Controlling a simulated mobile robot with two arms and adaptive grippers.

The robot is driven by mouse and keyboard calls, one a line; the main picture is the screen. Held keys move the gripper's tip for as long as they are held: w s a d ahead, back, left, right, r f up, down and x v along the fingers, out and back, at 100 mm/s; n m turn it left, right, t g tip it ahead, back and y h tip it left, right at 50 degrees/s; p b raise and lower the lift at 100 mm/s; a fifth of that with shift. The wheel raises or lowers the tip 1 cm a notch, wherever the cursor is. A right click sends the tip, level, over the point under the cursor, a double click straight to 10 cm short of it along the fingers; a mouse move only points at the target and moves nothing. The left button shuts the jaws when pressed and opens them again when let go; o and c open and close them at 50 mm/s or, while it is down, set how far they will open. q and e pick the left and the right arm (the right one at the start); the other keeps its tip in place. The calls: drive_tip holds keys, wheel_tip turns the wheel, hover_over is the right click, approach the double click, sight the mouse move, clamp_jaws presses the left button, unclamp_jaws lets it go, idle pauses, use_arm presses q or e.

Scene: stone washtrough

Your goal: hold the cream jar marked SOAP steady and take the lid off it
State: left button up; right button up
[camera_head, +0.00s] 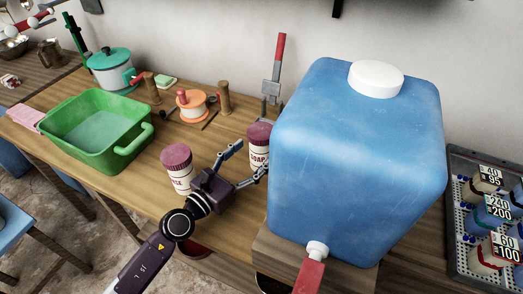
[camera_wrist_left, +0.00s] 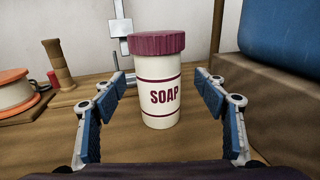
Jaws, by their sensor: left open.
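The cream jar marked SOAP (camera_wrist_left: 158,97) stands upright on the wooden table, with its ridged maroon lid (camera_wrist_left: 156,43) on. In the head view the SOAP jar (camera_head: 259,155) is beside the blue tank, which partly hides it. My left gripper (camera_head: 247,162) is open and points at the jar. In the left wrist view its two fingers (camera_wrist_left: 160,97) stand apart, left and right of the jar, with the jar a little beyond the tips and clear of them. My right gripper is not in view.
A second cream jar with a maroon lid (camera_head: 178,167) stands left of my left gripper. A large blue tank (camera_head: 357,160) stands close on the right. A green basin (camera_head: 97,130), an orange spool (camera_head: 191,105) and a teal pot (camera_head: 110,72) are farther left.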

use_arm(q)
drive_tip(key=x, duration=0.4)
drive_tip(key=shift+w+f, duration=0.3)
drive_tip(key=shift+c, duration=0.3)
drive_tip(key=c, duration=1.3)
drive_tip(key=shift+r, duration=0.1)
drive_tip(key=shift+c, duration=0.2)
drive_tip(key=shift+r+p, duration=0.75)
drive_tip(key=shift+r, duration=0.15)
wheel_tip(320, 180, up, 9)
drive_tip(key=p, duration=0.6)
wheel_tip(320, 180, up, 8)
drive_tip(key=p, duration=0.3)
hover_over(254, 153)
drive_tip(key=x, duration=0.3)
drive_tip(key=shift+a+r, duration=0.1)
drive_tip(key=shift+r, duration=0.45)
